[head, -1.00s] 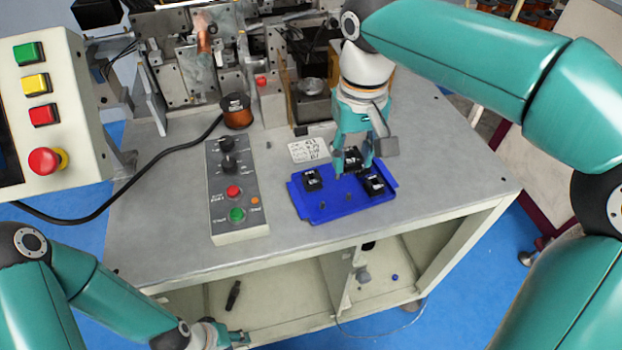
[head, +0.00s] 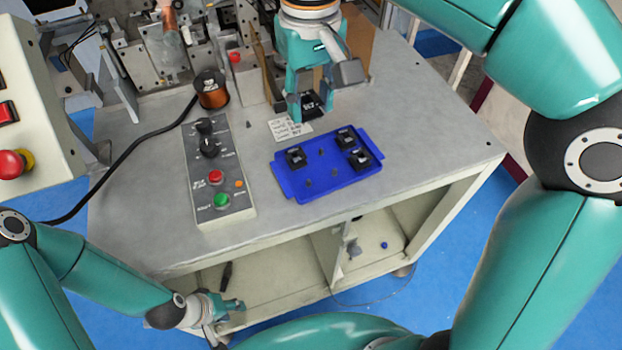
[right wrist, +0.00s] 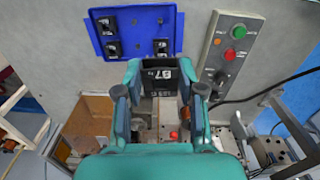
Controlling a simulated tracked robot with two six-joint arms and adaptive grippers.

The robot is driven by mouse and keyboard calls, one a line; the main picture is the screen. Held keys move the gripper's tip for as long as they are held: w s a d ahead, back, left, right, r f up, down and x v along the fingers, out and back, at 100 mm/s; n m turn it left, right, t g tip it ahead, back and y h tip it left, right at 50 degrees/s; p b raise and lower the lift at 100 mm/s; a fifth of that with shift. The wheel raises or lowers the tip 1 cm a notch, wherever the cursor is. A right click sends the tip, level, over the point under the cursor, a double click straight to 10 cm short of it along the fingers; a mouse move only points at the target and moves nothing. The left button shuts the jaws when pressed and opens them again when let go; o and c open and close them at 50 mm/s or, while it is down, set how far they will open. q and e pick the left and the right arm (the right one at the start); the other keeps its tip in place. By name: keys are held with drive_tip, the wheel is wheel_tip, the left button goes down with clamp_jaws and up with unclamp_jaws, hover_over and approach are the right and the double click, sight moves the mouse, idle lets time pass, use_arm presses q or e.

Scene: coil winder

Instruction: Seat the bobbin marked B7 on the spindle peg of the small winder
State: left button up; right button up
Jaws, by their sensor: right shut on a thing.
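My right gripper (head: 312,108) is shut on a black bobbin (head: 315,103), held above the table behind the blue tray. In the right wrist view, the bobbin's label (right wrist: 158,73) reads B7, and the gripper (right wrist: 158,80) has a finger on each side of it. My left gripper (head: 232,306) is low at the left, by the front of the cabinet; I cannot tell whether it is open. Winder machinery (head: 150,60) stands at the back of the table. I cannot make out the spindle peg; my right gripper hides part of that area.
The blue tray (head: 318,190) holds three other black bobbins and a few bare pegs. A written card (head: 290,128) lies behind it. A control box (head: 228,185) and a copper wire spool (head: 211,90) stand to the left. A black cable crosses the table's left side.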

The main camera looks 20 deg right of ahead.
sight(310, 188)
wheel_tip(310, 188, down, 19)
drive_tip(key=shift+f+b, duration=0.15)
drive_tip(key=shift+b, duration=0.2)
drive_tip(key=shift+f, duration=0.3)
drive_tip(key=o, duration=0.7)
drive_tip(key=shift+r, duration=0.1)
drive_tip(key=shift+o, duration=0.2)
